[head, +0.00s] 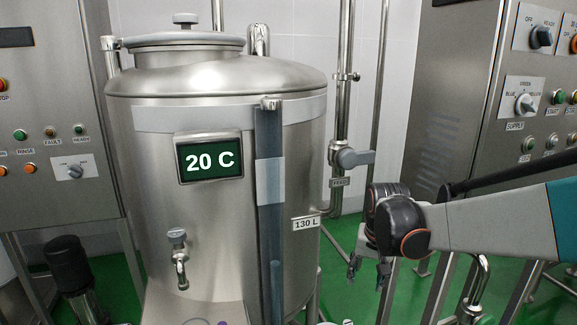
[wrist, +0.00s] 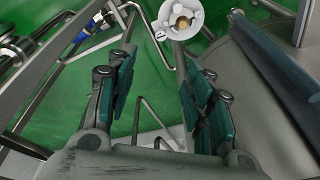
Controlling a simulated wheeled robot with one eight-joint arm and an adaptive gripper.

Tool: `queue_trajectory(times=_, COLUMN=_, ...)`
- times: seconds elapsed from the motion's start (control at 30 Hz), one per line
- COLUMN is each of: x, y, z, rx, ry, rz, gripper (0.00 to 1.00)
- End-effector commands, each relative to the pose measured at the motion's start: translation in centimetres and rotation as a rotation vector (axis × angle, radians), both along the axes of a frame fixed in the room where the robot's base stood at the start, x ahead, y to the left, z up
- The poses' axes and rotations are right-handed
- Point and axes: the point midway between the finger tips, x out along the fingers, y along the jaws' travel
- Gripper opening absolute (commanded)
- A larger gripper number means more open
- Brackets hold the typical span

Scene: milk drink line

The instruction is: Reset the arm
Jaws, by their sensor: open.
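My arm reaches in from the right in the head view. My gripper (head: 369,272) hangs pointing down, to the right of the steel tank (head: 222,225) and apart from it. In the wrist view my gripper (wrist: 158,98) has its two dark green finger pads spread wide, with nothing between them. Below the fingers lie the green floor and steel pipework.
The tank carries a display (head: 209,157) reading 20 C and a small tap (head: 179,258). A valve with a grey handle (head: 352,156) is on the pipe behind my gripper. Control panels stand left (head: 45,150) and right (head: 465,90). A white round fitting (wrist: 181,18) is beyond the fingers.

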Motion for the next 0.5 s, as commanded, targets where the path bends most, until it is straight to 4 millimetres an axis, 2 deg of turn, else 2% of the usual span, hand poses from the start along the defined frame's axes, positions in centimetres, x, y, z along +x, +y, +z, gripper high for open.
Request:
queue_trajectory(times=0.03, x=-1.4, y=0.0, z=1.1, rx=-0.003, ry=-0.019, rz=0.013, gripper=0.47)
queue_trajectory(times=0.2, x=-5.3, y=-0.1, z=4.1, rx=-0.016, ry=-0.085, rz=0.063, gripper=0.47)
queue_trajectory(times=0.5, x=-12.6, y=-0.2, z=7.0, rx=-0.049, ry=-0.2, rz=0.148, gripper=0.47)
